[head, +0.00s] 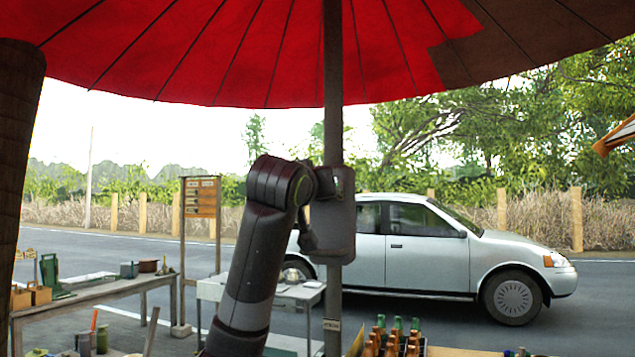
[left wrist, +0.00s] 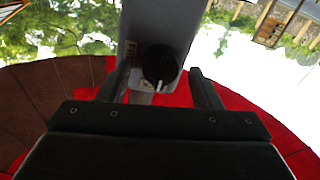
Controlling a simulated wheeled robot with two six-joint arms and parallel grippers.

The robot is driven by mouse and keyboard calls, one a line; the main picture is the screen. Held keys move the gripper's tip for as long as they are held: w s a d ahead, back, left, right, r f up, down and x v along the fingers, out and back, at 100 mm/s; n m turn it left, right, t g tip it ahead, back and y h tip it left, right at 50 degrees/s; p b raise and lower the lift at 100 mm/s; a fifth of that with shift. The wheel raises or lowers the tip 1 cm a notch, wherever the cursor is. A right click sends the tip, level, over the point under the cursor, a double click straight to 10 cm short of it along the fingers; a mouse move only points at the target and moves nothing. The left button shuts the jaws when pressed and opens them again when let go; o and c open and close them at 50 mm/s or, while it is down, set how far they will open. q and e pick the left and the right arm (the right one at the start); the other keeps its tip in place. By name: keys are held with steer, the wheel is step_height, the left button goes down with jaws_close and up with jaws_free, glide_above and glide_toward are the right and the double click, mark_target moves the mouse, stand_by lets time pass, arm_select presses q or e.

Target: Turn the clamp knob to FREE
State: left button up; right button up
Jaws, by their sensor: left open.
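The clamp (left wrist: 165,18) shows as a grey box at the top middle of the left wrist view. Its round dark knob (left wrist: 160,64) has a white mark at its lower edge in that picture. A small label (left wrist: 130,52), too small to read, is on the box left of the knob. My left gripper (left wrist: 160,76) is open, with one finger on each side of the knob and a gap on both sides. In the head view my left arm reaches up to the umbrella pole (head: 333,110), where dark parts overlap and I cannot make out the knob. My right gripper is not in view.
A red and brown umbrella (head: 270,50) spreads overhead. A silver car (head: 425,255) stands behind the pole. A table (head: 90,295) with pots is at left, a pale table (head: 215,292) is behind my arm, and several bottles (head: 398,335) stand at the bottom.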

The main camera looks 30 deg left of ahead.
arm_select(q)
steer(key=shift+w, duration=0.1)
steer(key=c, duration=1)
steer(key=shift+f+m+t+h+p, duration=0.15)
steer(key=shift+m+p, duration=0.5)
steer(key=shift+m, duration=2.5)
steer(key=shift+m+t+h+p, duration=0.2)
steer(key=shift+m+p, duration=0.45)
steer(key=shift+m, duration=2.45)
steer(key=shift+f+m+t+h+p, duration=0.15)
steer(key=shift+m+p, duration=0.5)
steer(key=shift+m, duration=2.5)
